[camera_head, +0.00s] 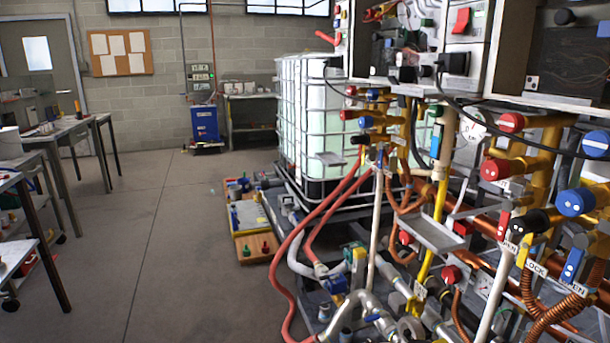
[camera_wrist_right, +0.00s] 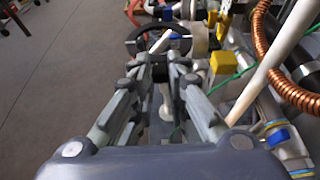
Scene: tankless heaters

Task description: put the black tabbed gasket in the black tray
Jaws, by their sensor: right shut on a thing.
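In the right wrist view, my right gripper (camera_wrist_right: 160,68) is shut on the near edge of a black ring-shaped piece (camera_wrist_right: 130,43), which looks like the black tabbed gasket. The ring sticks out past the fingertips, over pipes and the floor. Its gripped part is mostly hidden between the fingers, and I cannot make out its tab. Neither gripper shows in the head view. I cannot pick out a black tray in either view.
Pipes, valves and hoses (camera_head: 330,195) crowd the right of the head view. A caged white tank (camera_head: 305,125) stands behind them. A wooden board with parts (camera_head: 255,245) lies on the floor. Work tables (camera_head: 60,130) line the left. The floor (camera_head: 150,240) between is clear.

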